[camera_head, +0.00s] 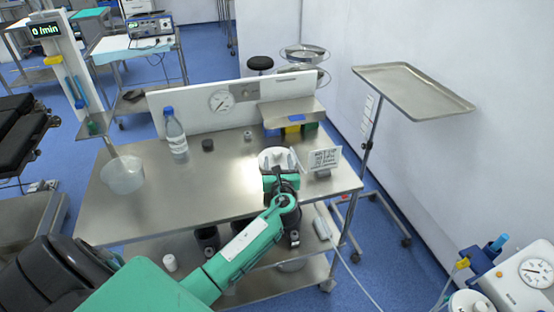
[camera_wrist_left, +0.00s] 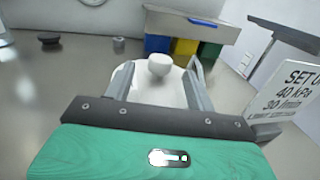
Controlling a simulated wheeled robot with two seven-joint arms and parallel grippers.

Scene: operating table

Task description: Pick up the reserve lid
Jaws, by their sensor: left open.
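The reserve lid (camera_head: 274,156) is a white round disc lying on the steel table (camera_head: 225,185), towards its right side. In the left wrist view the lid (camera_wrist_left: 155,92) shows a rounded white knob (camera_wrist_left: 160,64) in its middle. My left gripper (camera_head: 281,170) reaches over the near side of the lid and hides part of it. In the wrist view the gripper (camera_wrist_left: 159,76) is open, with one finger on either side of the knob and gaps between. I cannot tell whether the fingers touch the lid's disc. My right gripper is out of view.
A printed sign card (camera_head: 324,159) stands close to the right of the lid. Coloured bins (camera_head: 292,130) sit under a small shelf behind it. A dark cap (camera_head: 207,145), a bottle (camera_head: 175,135) and a clear tub (camera_head: 122,175) stand to the left. The table's middle is clear.

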